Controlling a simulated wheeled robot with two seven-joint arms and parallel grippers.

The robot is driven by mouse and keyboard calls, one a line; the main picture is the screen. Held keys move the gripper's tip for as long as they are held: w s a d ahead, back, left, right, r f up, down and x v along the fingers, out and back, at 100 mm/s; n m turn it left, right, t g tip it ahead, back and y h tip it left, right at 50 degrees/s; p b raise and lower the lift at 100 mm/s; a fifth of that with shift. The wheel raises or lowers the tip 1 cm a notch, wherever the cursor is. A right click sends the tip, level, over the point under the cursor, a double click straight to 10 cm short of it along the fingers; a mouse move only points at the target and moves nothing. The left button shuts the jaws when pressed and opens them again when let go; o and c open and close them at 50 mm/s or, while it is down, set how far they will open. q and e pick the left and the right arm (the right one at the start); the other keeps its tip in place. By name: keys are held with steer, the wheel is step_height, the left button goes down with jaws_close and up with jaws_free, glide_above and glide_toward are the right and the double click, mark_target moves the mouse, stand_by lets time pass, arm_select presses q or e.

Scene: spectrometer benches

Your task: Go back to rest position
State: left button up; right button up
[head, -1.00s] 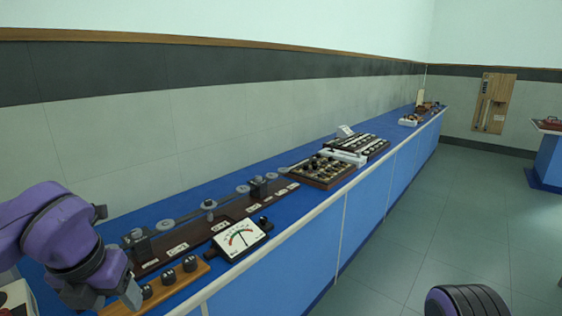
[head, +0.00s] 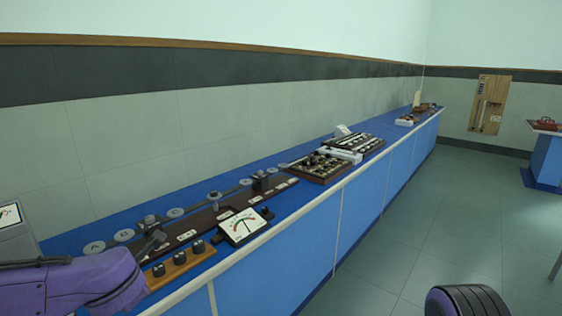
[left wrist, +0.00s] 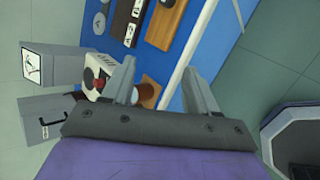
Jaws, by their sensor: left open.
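My left gripper (left wrist: 160,78) shows in the left wrist view with its two grey fingers spread apart and nothing held between them. In the head view my purple left arm (head: 85,285) lies low in the bottom left corner, in front of the near end of the bench. A purple and black rounded part of mine (head: 467,301) shows at the bottom right. My right gripper is not in view.
On the blue bench (head: 190,287) stand a dial meter (head: 242,226), a wooden block with black knobs (head: 180,264), a dark rail with round discs, and several-key panels (head: 318,167). A grey instrument (head: 14,232) is at the left edge. The floor (head: 430,240) at right is clear.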

arm_select(q)
steer(key=s+d+f+m+h, duration=0.1)
steer(key=s+f+m, duration=0.3)
steer(key=f+m, duration=0.6)
steer(key=s+d+f+m, duration=0.1)
steer(key=s+f+m, duration=0.3)
steer(key=f, duration=1.1)
steer(key=s+f+m+g, duration=0.2)
steer(key=s+f+m, duration=0.2)
steer(key=s, duration=0.5)
steer(key=s+a+f+m+g, duration=0.1)
steer(key=s+f+m, duration=0.3)
steer(key=s+f, duration=0.4)
steer(key=shift+s+a+g+h, duration=0.15)
steer(key=shift+s+g+h, duration=0.15)
steer(key=shift+s+g, duration=0.6)
